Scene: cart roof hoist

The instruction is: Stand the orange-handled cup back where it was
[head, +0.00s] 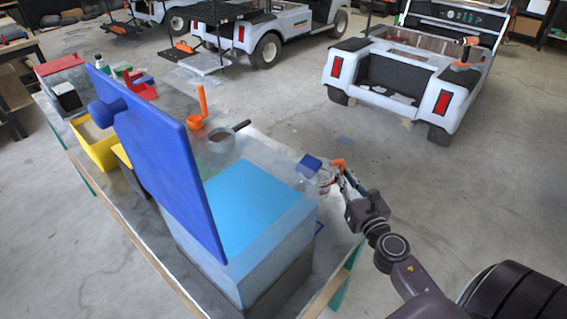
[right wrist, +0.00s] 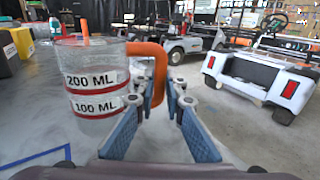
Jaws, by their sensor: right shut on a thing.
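The orange-handled cup (head: 325,181) is a clear measuring cup at the right edge of the workbench. In the right wrist view the cup (right wrist: 97,88) is upright, with 200 ML and 100 ML labels on red bands. Its orange handle (right wrist: 159,68) points toward my right gripper (right wrist: 174,92), whose fingers are shut on the handle. The right gripper (head: 342,178) reaches in from the right in the head view. I cannot tell whether the cup's base touches the bench. A blue outline (right wrist: 42,160) is marked on the bench, nearer the wrist camera than the cup. My left gripper is out of view.
A large light-blue box (head: 245,210) with an upright dark-blue panel (head: 165,150) stands left of the cup. A small blue block (head: 308,166) is close to the cup. White carts (head: 410,75) stand beyond.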

